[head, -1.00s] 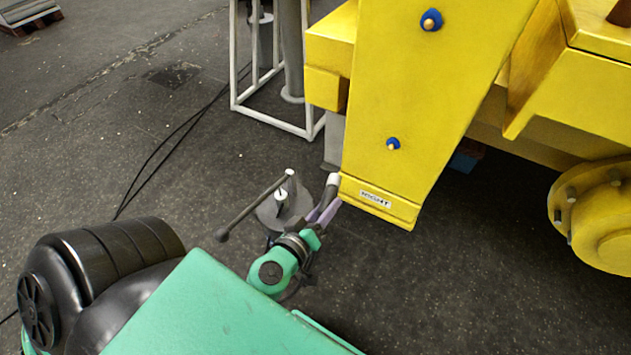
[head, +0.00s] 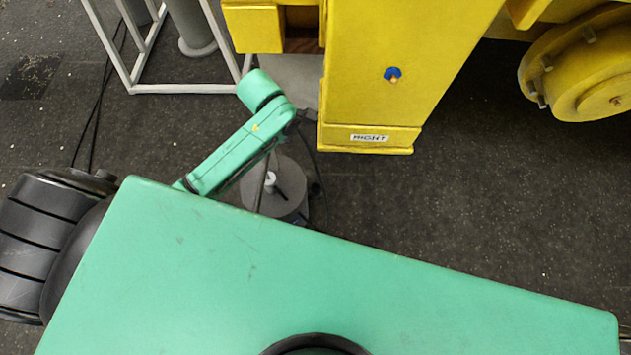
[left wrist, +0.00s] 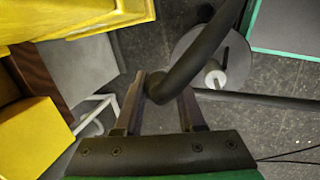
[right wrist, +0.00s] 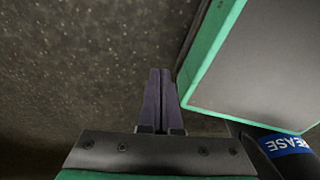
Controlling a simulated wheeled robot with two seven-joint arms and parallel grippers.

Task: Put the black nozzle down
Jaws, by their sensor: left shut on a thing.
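My left gripper (left wrist: 161,82) is shut on the black nozzle (left wrist: 190,62) in the left wrist view. The nozzle shows as a curved dark tube running from between the fingers up to the top edge; I cannot tell where it ends. Beyond it lies a grey round plate (left wrist: 238,62) with a white-topped peg (left wrist: 215,78). The head view also shows this plate (head: 290,205), close by my green left arm; the left fingers and nozzle are mostly hidden there. My right gripper (right wrist: 160,75) is shut and empty in the right wrist view, above dark floor.
A yellow post (head: 375,110) labelled RIGHT stands just right of my left arm, with a yellow hub (head: 590,75) farther right. A white frame (head: 175,88) stands behind. A black container with a blue label (right wrist: 290,145) shows in the right wrist view. Floor right of the post is clear.

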